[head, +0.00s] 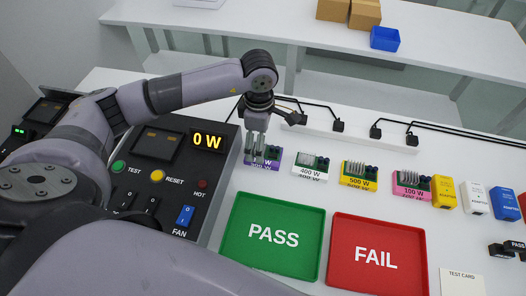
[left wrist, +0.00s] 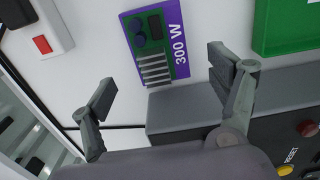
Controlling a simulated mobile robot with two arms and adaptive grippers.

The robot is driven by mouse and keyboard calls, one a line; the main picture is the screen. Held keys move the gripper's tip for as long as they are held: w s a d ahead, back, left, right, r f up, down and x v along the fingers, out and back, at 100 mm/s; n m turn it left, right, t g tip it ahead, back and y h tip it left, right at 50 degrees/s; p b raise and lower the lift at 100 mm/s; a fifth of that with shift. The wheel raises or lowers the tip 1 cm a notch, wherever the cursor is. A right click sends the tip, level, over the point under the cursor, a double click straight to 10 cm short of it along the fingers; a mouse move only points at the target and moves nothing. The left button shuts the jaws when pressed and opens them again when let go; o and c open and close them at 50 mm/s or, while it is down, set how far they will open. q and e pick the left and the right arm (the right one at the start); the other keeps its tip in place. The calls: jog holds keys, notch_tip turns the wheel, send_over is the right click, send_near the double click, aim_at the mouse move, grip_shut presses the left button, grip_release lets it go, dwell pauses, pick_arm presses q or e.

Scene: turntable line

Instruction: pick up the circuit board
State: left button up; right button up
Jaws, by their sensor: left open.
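A purple circuit board marked 300 W (head: 262,165) lies on the white table beside the control panel. It also shows in the left wrist view (left wrist: 180,65), with dark round parts and a row of pale fins. My left gripper (head: 256,150) points down over this board and partly covers it in the head view. In the left wrist view the fingers of my left gripper (left wrist: 163,82) are wide apart with nothing between them. To the right stand a white 400 W board (head: 312,167), a yellow 500 W board (head: 358,175) and a pink 100 W board (head: 410,185).
A green PASS tray (head: 235,235) and a red FAIL tray (head: 345,270) lie in front of the boards. The control panel (head: 222,165) with a 0 W display is at the left. Black cables (head: 465,135) run behind the boards.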

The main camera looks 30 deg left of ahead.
aim_at(272, 154)
pick_arm(q)
jog(key=shift+f+p, duration=0.65)
jog(key=shift+f, duration=1.7)
jog(key=c, duration=1.3)
jog(key=shift+c, duration=0.5)
jog(key=shift+r, duration=0.15)
